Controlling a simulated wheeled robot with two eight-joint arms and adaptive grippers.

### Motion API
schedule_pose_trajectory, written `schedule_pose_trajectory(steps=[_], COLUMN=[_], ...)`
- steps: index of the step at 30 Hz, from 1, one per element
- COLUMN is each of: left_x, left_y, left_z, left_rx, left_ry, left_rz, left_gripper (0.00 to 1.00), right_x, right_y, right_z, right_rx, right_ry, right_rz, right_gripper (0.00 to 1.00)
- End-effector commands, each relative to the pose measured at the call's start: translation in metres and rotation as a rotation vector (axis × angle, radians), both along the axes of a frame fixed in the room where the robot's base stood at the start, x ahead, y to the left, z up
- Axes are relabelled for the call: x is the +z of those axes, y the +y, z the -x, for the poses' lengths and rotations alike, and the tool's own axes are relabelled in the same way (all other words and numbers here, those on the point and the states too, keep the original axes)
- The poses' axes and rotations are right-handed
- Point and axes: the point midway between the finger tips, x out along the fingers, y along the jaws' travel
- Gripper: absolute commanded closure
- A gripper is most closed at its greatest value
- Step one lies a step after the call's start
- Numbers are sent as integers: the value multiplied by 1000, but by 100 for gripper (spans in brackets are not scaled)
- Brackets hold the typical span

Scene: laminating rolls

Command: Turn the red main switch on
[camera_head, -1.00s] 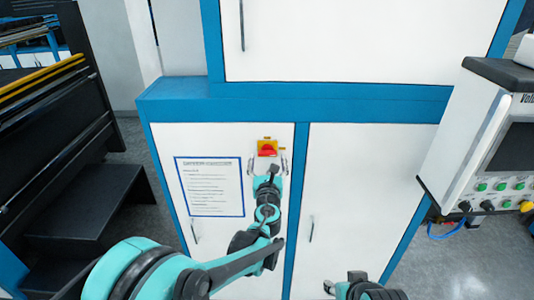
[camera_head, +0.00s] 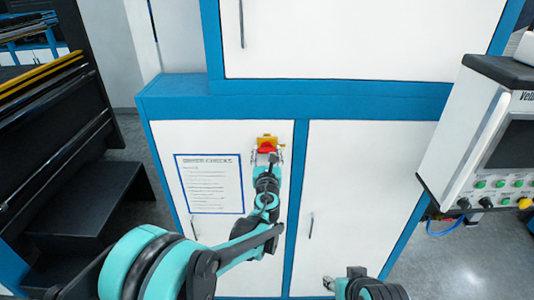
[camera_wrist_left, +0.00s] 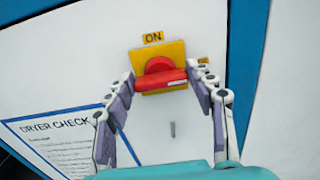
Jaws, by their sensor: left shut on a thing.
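The red main switch (camera_wrist_left: 160,72) is a round knob with a bar handle on a yellow plate (camera_wrist_left: 176,49) on a white cabinet door. Its handle lies nearly level, the right end slightly higher, with a pale mark near that end. An "ON" label (camera_wrist_left: 153,37) sits above the plate. The switch also shows in the head view (camera_head: 267,147). My left gripper (camera_wrist_left: 161,76) is shut on the handle, one finger at each end. My right gripper (camera_head: 329,284) shows only partly at the bottom of the head view, away from the switch; its jaws are unclear.
A "DRYER CHECK" sheet (camera_head: 212,184) hangs on the door left of the switch. A white control panel (camera_head: 470,135) juts in at the right. Dark steps (camera_head: 90,200) stand at the left. A second label (camera_wrist_left: 203,61) is partly hidden behind the right finger.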

Motion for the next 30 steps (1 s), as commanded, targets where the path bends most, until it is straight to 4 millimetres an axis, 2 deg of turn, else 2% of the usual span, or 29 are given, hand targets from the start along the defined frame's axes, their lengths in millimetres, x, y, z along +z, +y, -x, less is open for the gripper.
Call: schedule_pose_trajectory(steps=[11, 30], left_x=[-2, -3], left_y=[1, 4], left_z=[0, 0], left_rx=[0, 0], left_ry=[0, 0], left_rz=[175, 774], left_gripper=[74, 74], right_x=[-14, -45], right_y=[0, 0], right_z=[0, 0], right_rx=[0, 0], right_ry=[0, 0], right_rz=[0, 0], right_gripper=[60, 60])
